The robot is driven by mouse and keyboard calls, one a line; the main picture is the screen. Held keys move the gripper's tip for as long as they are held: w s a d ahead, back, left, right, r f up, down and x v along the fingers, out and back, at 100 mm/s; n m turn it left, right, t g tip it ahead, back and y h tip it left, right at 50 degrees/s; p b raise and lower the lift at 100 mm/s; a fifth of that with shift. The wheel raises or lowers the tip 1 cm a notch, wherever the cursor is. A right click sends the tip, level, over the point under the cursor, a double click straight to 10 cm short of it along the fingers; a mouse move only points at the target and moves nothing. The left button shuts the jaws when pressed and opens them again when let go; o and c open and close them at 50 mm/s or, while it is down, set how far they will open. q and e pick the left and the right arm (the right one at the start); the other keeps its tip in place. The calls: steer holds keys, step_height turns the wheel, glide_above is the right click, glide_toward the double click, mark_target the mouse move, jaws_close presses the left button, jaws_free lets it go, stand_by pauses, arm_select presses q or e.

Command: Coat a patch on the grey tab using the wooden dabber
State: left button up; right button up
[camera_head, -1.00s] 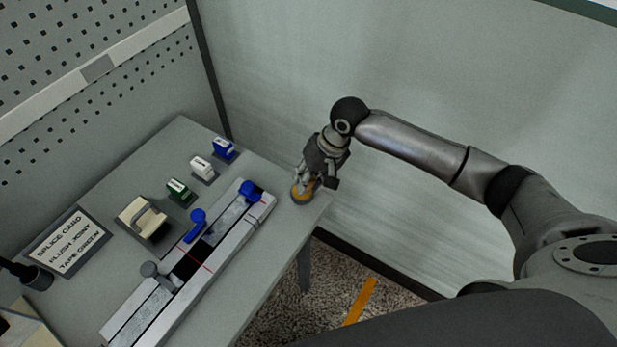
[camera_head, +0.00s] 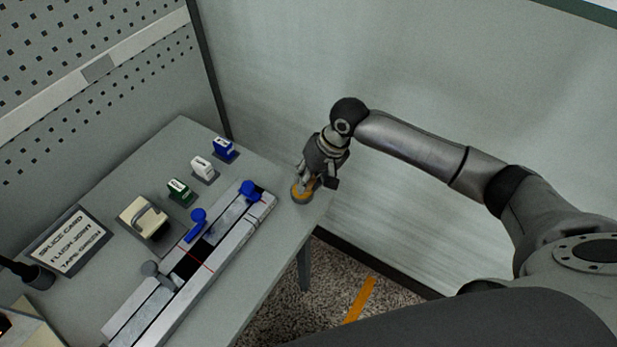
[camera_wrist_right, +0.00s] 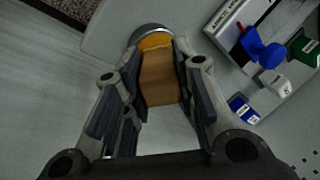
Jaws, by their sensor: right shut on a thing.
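My right gripper (camera_head: 308,180) reaches down at the far right corner of the table, over a round orange-topped pot with a grey rim (camera_head: 300,197). In the right wrist view, the gripper (camera_wrist_right: 160,95) is shut on the wooden dabber (camera_wrist_right: 160,80), a light brown block between its fingers. The dabber's far end meets the orange inside the pot (camera_wrist_right: 150,31); how deep it sits is hidden. A flat grey rectangle (camera_head: 98,68) on the pale rail of the perforated wall may be the grey tab, but I cannot tell.
A long metal splicing block (camera_head: 205,283) with blue knobs (camera_head: 249,190) lies along the table's front. Behind it are blue, white and green small holders (camera_head: 202,168), a beige-topped block (camera_head: 143,216) and a text card (camera_head: 69,242). A wall stands close behind the pot.

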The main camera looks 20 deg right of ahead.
steer(key=shift+s+f+p, duration=0.1)
steer(key=shift+f+p, duration=0.05)
steer(key=shift+p, duration=0.15)
stand_by(1.3)
step_height(320, 180, up, 7)
steer(key=p, duration=0.8)
steer(key=shift+p, duration=0.35)
stand_by(0.5)
